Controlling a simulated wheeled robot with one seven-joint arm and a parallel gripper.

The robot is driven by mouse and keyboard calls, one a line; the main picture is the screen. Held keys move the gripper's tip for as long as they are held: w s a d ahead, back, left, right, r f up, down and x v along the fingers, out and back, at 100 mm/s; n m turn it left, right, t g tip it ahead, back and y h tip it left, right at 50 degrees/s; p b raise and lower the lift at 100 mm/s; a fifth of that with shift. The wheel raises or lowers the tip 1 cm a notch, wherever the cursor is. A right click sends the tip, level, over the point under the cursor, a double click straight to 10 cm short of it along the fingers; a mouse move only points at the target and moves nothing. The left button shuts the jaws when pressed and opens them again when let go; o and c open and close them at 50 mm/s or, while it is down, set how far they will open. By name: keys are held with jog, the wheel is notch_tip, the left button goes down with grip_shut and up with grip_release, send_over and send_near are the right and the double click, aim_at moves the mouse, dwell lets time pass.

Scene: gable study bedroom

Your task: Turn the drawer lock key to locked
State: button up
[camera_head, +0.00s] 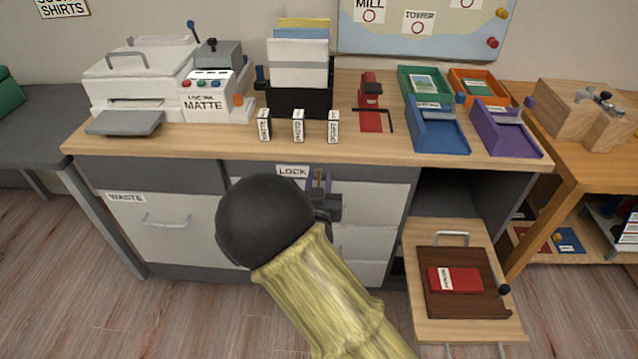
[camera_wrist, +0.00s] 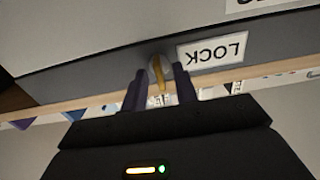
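The brass key (camera_wrist: 158,75) sits in a round grey lock on the drawer front, beside the LOCK label (camera_wrist: 212,53), in the wrist view. The key's flat bow looks nearly upright there, slightly tilted. My gripper (camera_wrist: 160,88) has its two dark purple fingers on either side of the key, with visible gaps between them and the bow. In the head view my gripper (camera_head: 319,181) is at the drawer front just right of the LOCK label (camera_head: 292,172). The key (camera_head: 318,178) shows small between the fingers. My arm hides part of the drawers below.
The wooden desk top (camera_head: 200,143) overhangs just above the lock. Three small labelled blocks (camera_head: 298,126) stand near its front edge. A WASTE drawer (camera_head: 165,222) is on the left. A pulled-out shelf (camera_head: 412,300) with a dark tray (camera_head: 462,300) juts out low right.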

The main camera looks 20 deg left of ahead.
jog(key=shift+w, duration=0.1)
grip_shut()
jog(key=shift+b, duration=0.3)
jog(key=m+b, duration=1.7)
jog(key=m, duration=0.1)
jog(key=shift+d+f+b, duration=0.15)
jog(key=shift+f+b, duration=0.15)
jog(key=shift+b, duration=0.1)
dwell(0.3)
